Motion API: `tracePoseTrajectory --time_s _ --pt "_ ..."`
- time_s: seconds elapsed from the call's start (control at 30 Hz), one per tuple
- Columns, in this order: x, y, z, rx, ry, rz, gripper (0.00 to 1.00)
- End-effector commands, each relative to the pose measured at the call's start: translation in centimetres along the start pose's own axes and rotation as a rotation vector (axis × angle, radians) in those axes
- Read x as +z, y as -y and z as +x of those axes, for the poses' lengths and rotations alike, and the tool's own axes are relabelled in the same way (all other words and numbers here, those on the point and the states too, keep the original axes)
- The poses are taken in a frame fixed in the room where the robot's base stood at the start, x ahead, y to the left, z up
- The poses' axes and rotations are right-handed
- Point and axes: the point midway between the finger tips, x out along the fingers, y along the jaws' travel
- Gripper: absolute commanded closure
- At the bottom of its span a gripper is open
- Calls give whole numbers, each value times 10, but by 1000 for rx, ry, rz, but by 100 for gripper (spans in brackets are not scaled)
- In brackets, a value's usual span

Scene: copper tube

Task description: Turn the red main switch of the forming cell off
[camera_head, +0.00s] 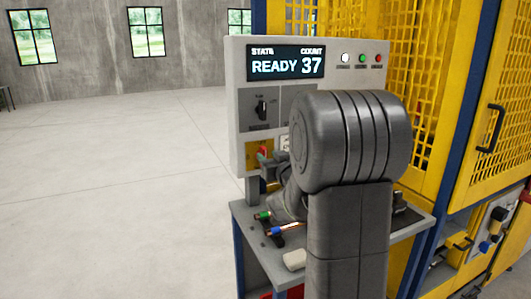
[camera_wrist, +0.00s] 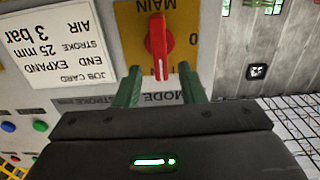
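The red main switch (camera_wrist: 160,42) is a knob on a yellow plate (camera_wrist: 127,20) marked MAIN, with a 0 at its right in the wrist view. Its white pointer line lies about upright in that picture, at the end nearest my gripper. The knob also shows small in the head view (camera_head: 263,151), on the yellow plate low on the grey panel. My gripper (camera_wrist: 160,82) is open, its two green fingers apart on either side of the knob's near end. No contact with the knob is visible. In the head view my arm hides most of the gripper.
A black rotary switch (camera_head: 261,107) sits above the yellow plate. The display (camera_head: 286,64) reads READY 37. A job card (camera_wrist: 62,48) is beside the plate. Below, the bench (camera_head: 250,240) carries tube pieces (camera_head: 286,229) and a pale block (camera_head: 294,260). Open floor lies at left.

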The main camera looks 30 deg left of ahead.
Motion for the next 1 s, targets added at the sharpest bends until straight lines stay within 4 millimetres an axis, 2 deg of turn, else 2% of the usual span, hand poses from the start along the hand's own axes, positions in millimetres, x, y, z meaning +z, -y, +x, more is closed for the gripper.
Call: tracePoseTrajectory --time_s 0.03,0.2,0.57,0.6,0.77,0.8,1.0 --pt "0 1 9 -2 1 0 64" --pt "0 1 25 -1 1 1 64" --pt "0 0 31 0 1 0 64" --pt "0 0 31 0 1 0 66" --pt "0 0 30 -1 1 0 97" --pt "0 0 30 -1 1 0 100" --pt "1 0 30 -1 0 -6 100"
